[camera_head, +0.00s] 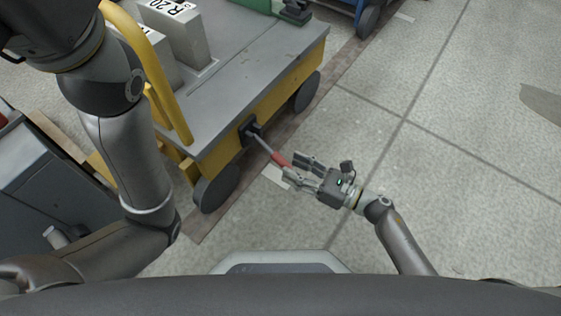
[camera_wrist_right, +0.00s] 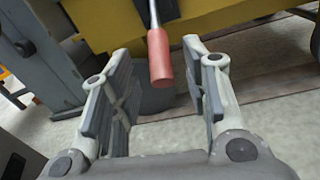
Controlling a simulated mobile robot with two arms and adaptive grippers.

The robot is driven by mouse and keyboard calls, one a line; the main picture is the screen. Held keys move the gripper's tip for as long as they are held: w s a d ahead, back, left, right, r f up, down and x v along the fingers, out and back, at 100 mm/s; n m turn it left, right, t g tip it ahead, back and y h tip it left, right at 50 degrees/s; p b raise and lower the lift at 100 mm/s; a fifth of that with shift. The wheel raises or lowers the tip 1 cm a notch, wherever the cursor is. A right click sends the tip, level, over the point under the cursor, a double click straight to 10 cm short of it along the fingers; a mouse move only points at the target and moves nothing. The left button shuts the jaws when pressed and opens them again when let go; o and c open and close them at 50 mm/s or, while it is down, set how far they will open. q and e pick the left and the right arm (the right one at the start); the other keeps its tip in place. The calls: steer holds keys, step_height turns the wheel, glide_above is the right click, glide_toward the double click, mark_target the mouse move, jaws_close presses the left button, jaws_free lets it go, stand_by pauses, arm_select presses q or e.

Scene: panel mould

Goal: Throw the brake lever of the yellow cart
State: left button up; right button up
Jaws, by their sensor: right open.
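The yellow cart (camera_head: 268,98) with a grey deck stands at the upper left of the head view. Its brake lever (camera_head: 264,147) is a thin metal rod with a red grip (camera_head: 281,159), coming out of a dark mount (camera_head: 250,131) on the cart's side. My right gripper (camera_head: 292,170) is open at the end of the grip. In the right wrist view, the red grip (camera_wrist_right: 159,58) hangs between and beyond the two open fingers (camera_wrist_right: 155,95), with gaps on both sides. My left arm comes in from the left, but its gripper is not in view.
Grey blocks (camera_head: 178,35) lie on the cart's deck, and a yellow handrail (camera_head: 152,75) rises at its near end. The cart has dark wheels (camera_head: 216,186). A grey cabinet-like unit (camera_head: 50,185) stands at left. The floor (camera_head: 450,150) to the right is mostly clear.

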mark_target(289, 165)
steer(key=shift+b+x, duration=0.5)
steer(key=shift+x, duration=1.8)
jaws_close()
